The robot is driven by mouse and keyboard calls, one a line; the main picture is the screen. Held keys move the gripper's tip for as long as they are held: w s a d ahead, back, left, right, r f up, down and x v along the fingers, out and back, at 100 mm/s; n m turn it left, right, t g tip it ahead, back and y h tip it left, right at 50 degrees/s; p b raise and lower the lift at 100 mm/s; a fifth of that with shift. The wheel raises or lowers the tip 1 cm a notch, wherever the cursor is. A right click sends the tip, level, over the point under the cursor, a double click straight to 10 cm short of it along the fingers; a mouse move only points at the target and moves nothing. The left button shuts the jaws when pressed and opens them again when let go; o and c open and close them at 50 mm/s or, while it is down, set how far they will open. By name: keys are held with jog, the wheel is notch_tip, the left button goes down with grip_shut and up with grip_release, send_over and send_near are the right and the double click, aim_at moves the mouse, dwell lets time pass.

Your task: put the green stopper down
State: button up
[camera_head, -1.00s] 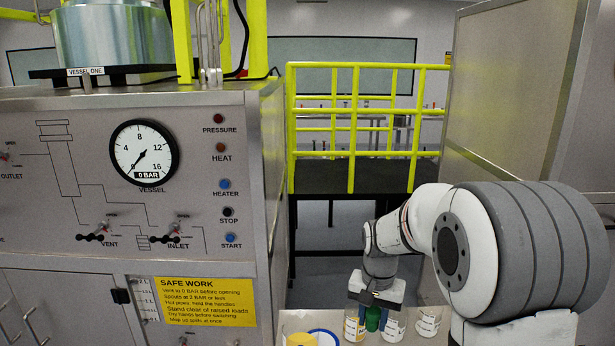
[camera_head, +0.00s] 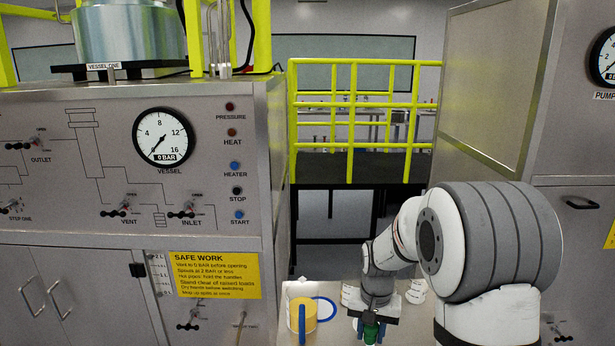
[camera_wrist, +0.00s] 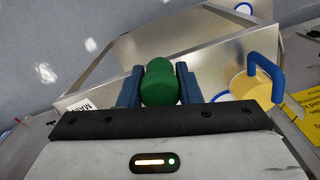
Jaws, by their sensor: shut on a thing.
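The green stopper (camera_head: 371,334) is between the fingers of my gripper (camera_head: 371,325), low in the head view. In the wrist view the green stopper (camera_wrist: 160,82) shows as a rounded green body with a dark blue finger on each side of it. My gripper (camera_wrist: 159,88) is shut on it. The stopper's lower end is cut off or hidden in the head view, and I cannot tell whether it touches anything below.
A light worktop (camera_head: 408,328) lies below my gripper. The vessel panel (camera_head: 100,250) is at left.

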notch_tip(320, 180, down, 15)
jog(key=s+n+b, duration=0.1)
jog(key=n, duration=0.2)
jog(key=shift+d+f+b, duration=0.15)
jog(key=shift+d+b, duration=0.1)
jog(key=shift+b, duration=0.15)
